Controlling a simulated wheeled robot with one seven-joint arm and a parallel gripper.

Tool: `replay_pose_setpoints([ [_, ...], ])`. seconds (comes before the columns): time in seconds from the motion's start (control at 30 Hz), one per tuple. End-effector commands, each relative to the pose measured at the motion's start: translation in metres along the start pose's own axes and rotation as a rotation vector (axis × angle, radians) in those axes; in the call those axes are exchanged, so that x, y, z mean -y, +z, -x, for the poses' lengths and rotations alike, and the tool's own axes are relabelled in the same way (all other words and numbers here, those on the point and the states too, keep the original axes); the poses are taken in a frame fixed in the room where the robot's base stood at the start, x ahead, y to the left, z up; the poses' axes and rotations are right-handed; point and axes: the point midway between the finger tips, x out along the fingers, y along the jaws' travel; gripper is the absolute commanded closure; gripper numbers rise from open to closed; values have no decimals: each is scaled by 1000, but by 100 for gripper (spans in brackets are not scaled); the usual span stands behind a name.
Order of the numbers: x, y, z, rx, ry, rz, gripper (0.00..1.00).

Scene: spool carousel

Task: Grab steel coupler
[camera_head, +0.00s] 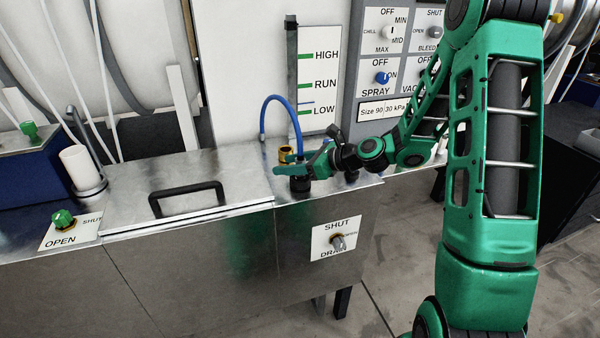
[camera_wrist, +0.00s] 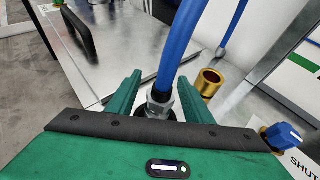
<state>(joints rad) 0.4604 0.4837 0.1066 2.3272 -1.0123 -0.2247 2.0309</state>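The steel coupler (camera_wrist: 160,99) is on the lower end of a thick blue hose (camera_wrist: 180,52). In the wrist view it stands between the two green fingers of my gripper (camera_wrist: 160,78). The fingers are open, with a visible gap on each side of the coupler. A dark round fitting lies under the coupler, partly hidden by my gripper. In the head view my gripper (camera_head: 302,168) is low over the right end of the steel bench, above a black fitting (camera_head: 300,185). The coupler itself is hidden there by my fingers.
A brass fitting (camera_wrist: 208,82) stands just right of my right finger. A blue-handled valve (camera_wrist: 283,136) is near the gripper's right side. A lid with a black handle (camera_head: 187,197) lies to the left. A level gauge board (camera_head: 318,85) stands behind.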

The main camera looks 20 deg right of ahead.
Motion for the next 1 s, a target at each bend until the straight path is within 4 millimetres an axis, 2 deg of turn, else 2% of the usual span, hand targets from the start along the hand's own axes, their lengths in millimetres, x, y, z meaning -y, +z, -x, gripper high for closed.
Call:
replay_pose_setpoints([
  [0.03,0,0,0,0,0,0,63],
  [0.2,0,0,0,0,0,0,100],
  [0.67,0,7,4,1,0,0,100],
  [0.93,1,38,17,2,-2,5,100],
  [1.0,-12,46,17,0,2,3,100],
])
